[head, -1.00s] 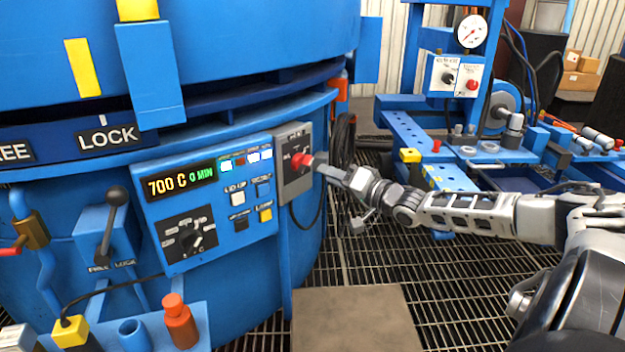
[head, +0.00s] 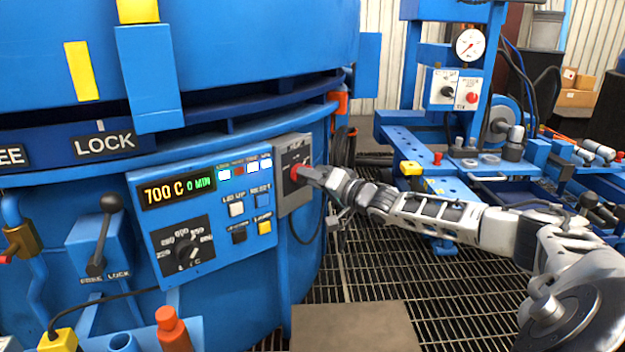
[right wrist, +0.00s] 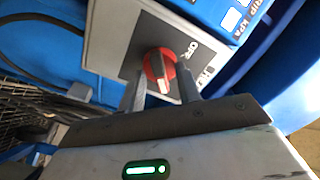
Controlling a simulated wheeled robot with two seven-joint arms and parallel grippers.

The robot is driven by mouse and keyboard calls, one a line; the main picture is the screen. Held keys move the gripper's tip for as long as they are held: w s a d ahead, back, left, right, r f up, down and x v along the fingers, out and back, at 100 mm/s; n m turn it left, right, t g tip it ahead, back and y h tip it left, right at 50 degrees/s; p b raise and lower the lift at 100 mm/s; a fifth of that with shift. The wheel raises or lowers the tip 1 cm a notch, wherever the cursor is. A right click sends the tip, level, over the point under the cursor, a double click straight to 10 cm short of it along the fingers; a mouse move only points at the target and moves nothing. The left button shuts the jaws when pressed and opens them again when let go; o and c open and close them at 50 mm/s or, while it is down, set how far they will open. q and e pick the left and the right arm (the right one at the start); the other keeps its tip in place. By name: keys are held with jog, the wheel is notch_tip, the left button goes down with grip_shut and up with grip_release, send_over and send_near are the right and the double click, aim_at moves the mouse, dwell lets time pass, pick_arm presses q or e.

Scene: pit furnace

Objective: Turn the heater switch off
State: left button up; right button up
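The heater switch is a red rotary knob (head: 295,173) on a grey box (head: 290,205) at the right side of the furnace's control panel. In the right wrist view the red knob (right wrist: 159,66) shows from the front, with a white mark on its bar towards the gripper and "OFF" lettering beside it. My right gripper (head: 306,174) is at the knob. In the right wrist view its two fingers (right wrist: 160,88) are apart, one on each side of the knob. I see a small gap, but contact is hard to tell. My left gripper is not in view.
The control panel (head: 200,215) reads 700 C and 0 MIN, with several buttons and a black dial (head: 187,250). A lock lever (head: 108,225) stands to its left. A blue workbench (head: 420,160) with a gauge is at the right.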

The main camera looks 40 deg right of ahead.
grip_shut()
